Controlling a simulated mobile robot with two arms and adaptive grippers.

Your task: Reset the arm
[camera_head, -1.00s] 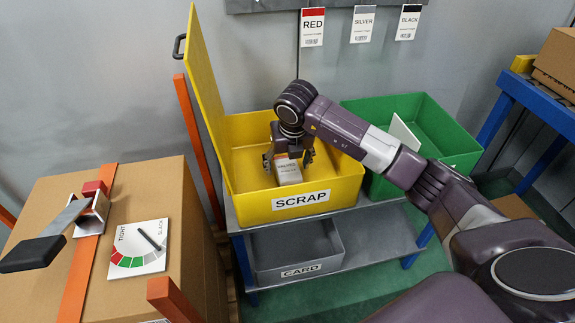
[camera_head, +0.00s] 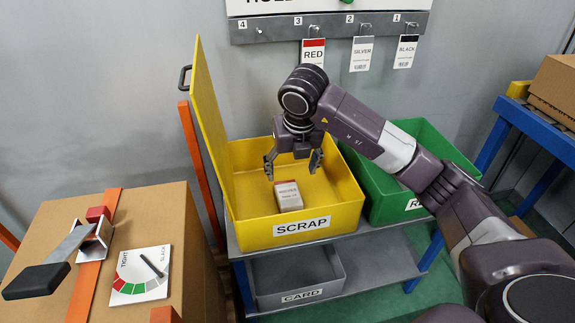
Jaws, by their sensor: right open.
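My right arm comes in from the right and reaches over the yellow SCRAP bin (camera_head: 340,228). My right gripper (camera_head: 293,170) is open, points down and is empty, above the inside of the bin. A small pale box with print on its side (camera_head: 289,196) sits in the bin, just below the fingertips and apart from them. The bin's tall yellow lid (camera_head: 210,115) stands open on the left. My left gripper does not show.
A green bin (camera_head: 440,150) stands right of the yellow one, partly behind my arm. A grey CARD tray (camera_head: 297,295) is on the lower shelf. A strapped cardboard box (camera_head: 50,215) with a tension gauge (camera_head: 142,276) is at left. Tags hang from a wall rail (camera_head: 330,27).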

